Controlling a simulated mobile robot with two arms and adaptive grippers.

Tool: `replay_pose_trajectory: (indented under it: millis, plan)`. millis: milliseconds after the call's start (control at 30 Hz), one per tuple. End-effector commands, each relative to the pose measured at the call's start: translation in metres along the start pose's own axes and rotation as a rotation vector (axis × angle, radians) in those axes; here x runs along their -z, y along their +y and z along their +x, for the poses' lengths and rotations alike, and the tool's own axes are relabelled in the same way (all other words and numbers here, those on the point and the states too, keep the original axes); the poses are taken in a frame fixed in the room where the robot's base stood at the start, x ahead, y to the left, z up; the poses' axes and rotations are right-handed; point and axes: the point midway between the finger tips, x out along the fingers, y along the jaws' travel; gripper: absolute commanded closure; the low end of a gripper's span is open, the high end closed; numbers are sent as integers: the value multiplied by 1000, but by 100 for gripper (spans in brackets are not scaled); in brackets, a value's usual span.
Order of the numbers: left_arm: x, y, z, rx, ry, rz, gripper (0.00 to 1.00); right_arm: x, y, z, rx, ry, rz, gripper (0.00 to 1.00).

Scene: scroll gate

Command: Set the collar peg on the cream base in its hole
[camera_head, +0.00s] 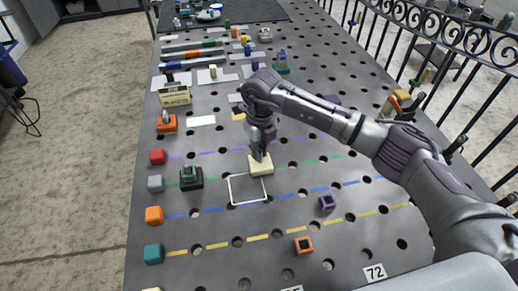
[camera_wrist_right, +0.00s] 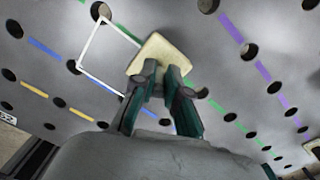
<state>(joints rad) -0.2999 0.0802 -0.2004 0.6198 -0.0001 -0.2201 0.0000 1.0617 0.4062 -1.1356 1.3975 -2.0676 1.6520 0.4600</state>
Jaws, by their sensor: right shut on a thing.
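The cream base (camera_head: 261,168) is a pale block on the grey perforated table, at the upper right edge of a white square outline (camera_head: 231,190). It also shows in the right wrist view (camera_wrist_right: 152,52), just beyond my fingertips. My right gripper (camera_head: 259,155) points down at the cream base, and its fingers also show in the right wrist view (camera_wrist_right: 161,75). It is shut on the collar peg, which is mostly hidden between the fingers. I cannot tell whether the peg sits in the base's hole. My left gripper is not in view.
A dark base with a green peg (camera_head: 190,177) stands left of the outline. Coloured blocks, including a red one (camera_head: 157,157), line the left edge. The outline's inside looks empty.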

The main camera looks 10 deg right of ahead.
Motion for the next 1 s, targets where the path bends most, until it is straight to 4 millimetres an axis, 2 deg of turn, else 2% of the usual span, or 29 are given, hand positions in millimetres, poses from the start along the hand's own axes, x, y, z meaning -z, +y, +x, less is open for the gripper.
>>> replay_pose_trajectory:
  millis: [767, 800, 933, 1000]
  plan:
    - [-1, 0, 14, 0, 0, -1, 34, 0, 0, 15, 0, -2, 0, 100]
    - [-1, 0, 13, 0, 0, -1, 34, 0, 0, 14, 0, -2, 0, 82]
    - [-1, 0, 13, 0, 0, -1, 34, 0, 0, 14, 0, -2, 0, 60]
    - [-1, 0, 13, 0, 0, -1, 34, 0, 0, 14, 0, -1, 0, 58]
